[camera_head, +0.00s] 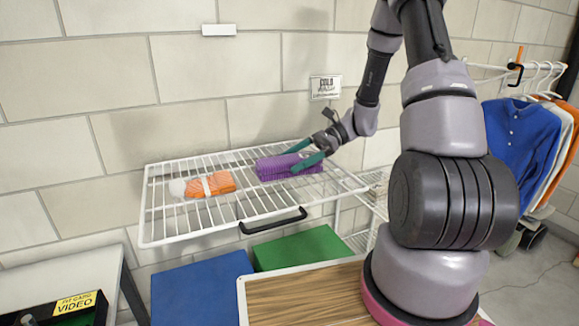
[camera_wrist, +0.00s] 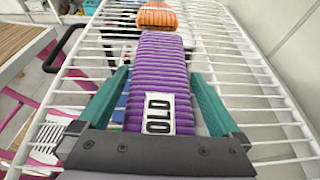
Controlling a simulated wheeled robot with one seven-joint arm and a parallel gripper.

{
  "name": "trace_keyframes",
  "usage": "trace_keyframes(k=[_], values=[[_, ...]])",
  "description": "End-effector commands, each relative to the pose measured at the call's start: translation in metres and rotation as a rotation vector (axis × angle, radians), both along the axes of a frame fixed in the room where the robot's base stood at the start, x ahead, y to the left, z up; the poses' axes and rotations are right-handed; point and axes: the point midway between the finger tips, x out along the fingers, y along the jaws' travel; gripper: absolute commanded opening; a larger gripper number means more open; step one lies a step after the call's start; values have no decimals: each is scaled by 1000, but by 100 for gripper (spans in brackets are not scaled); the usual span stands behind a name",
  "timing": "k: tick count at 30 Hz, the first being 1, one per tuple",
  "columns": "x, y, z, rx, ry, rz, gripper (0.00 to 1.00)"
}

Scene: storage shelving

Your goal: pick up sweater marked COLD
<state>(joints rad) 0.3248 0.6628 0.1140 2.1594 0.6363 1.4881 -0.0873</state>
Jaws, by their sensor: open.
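In the wrist view the purple sweater (camera_wrist: 158,75) has a white label (camera_wrist: 159,114) whose visible letters read "OLD". My gripper (camera_head: 302,154) is at the sweater's right end. In the wrist view the green fingers of my gripper (camera_wrist: 160,98) are open, one on each side of the sweater's near end. Gaps show between fingers and fabric, and the near end of the sweater is partly hidden by the gripper body.
An orange bundle (camera_head: 210,184) with a white band lies left of the sweater on the shelf, beside a white round item (camera_head: 177,188). A black handle (camera_head: 272,221) sticks out at the shelf's front. Blue (camera_head: 200,290) and green (camera_head: 300,247) boxes stand below. Clothes (camera_head: 520,140) hang at right.

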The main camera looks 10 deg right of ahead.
Motion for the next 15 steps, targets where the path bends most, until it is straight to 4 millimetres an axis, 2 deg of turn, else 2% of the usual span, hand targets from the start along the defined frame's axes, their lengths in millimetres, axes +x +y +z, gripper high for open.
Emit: trace_keyframes(k=[6,8,9,13,14,15], values=[[0,1,0,-1,-1,-1,100],[0,1,0,-1,-1,-1,81],[0,1,0,-1,-1,-1,66],[0,1,0,-1,-1,-1,16],[0,1,0,0,-1,-1,8],[0,1,0,0,-1,-1,8]])
